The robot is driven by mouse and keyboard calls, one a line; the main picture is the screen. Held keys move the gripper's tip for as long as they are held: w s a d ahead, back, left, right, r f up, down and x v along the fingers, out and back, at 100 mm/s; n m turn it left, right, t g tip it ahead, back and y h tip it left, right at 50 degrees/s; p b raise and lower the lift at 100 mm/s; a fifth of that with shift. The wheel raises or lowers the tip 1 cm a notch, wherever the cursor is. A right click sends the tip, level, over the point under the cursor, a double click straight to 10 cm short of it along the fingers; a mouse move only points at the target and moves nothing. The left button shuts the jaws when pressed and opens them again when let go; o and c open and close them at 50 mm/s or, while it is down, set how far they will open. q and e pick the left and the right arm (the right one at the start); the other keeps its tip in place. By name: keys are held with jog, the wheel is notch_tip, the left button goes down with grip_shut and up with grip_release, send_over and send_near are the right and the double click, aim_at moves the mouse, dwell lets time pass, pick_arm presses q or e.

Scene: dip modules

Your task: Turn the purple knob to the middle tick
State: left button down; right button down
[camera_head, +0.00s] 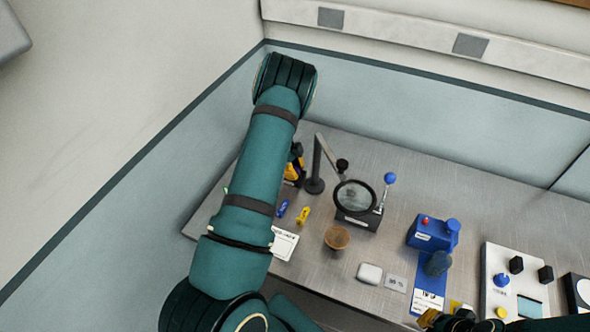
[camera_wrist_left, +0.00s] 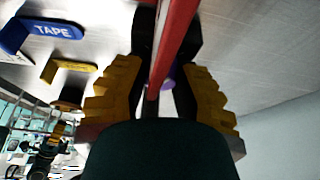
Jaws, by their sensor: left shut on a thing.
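My left gripper (camera_head: 296,166) is largely hidden behind my left arm in the head view, at the left back of the table. In the left wrist view, its yellow and black fingers (camera_wrist_left: 168,70) are closed in. A small purple patch (camera_wrist_left: 171,80), which looks like the purple knob, shows between them. A red bar (camera_wrist_left: 174,40) runs between the fingers and covers part of it. The knob's tick marks cannot be seen. My right gripper (camera_head: 440,319) shows only in part at the bottom edge; its jaw opening is unclear.
A magnifier (camera_head: 354,196) on a stand and a brown round cup (camera_head: 337,238) are right of my left arm. A blue device (camera_head: 432,235) and a control panel (camera_head: 497,275) stand farther right.

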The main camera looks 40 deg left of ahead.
pick_arm(q)
jog(key=m+g, duration=0.2)
jog(key=m, duration=0.3)
jog(key=shift+f, duration=0.15)
jog(key=shift+d, duration=0.1)
jog(key=shift+s, duration=0.1)
dwell(0.4)
jog(key=c, duration=0.7)
grip_release()
jog(key=shift+o, duration=0.2)
jog(key=v, duration=1.2)
